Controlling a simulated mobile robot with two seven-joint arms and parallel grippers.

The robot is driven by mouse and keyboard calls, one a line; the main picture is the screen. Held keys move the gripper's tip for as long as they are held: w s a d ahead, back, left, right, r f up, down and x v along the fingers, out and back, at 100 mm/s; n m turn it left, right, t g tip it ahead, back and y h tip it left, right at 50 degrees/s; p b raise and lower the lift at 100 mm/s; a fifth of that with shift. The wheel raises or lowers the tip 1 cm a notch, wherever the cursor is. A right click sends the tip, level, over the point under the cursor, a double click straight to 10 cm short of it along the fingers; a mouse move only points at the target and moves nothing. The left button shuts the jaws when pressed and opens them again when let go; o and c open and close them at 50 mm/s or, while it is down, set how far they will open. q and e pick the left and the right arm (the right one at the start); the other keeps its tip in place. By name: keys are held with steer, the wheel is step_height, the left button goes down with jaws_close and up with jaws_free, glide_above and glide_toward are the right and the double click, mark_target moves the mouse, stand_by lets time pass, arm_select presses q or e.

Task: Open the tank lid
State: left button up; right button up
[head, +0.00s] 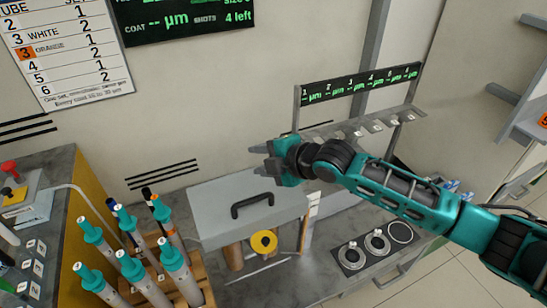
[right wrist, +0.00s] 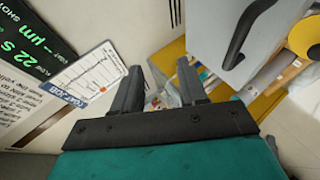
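The tank lid (head: 215,207) is a flat grey panel with a dark arched handle (head: 252,204), on the bench by the wall in the head view. It looks closed. In the right wrist view the lid (right wrist: 205,35) and its handle (right wrist: 243,40) are at the upper right. My right gripper (head: 260,160) is above and behind the handle, apart from it, with its fingers pointing left. In the right wrist view its two fingers (right wrist: 160,82) are spread with nothing held between them. My left gripper is not in view.
A yellow round part (head: 264,243) is at the lid's front. Several teal-capped tubes (head: 130,265) stand in a wooden rack at front left. A slotted shelf (head: 365,124) with a green display (head: 360,84) is behind my right arm. Round dark fixtures (head: 352,256) sit on the bench to the right.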

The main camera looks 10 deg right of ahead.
steer(key=shift+v, duration=2)
steer(key=shift+f, duration=0.1)
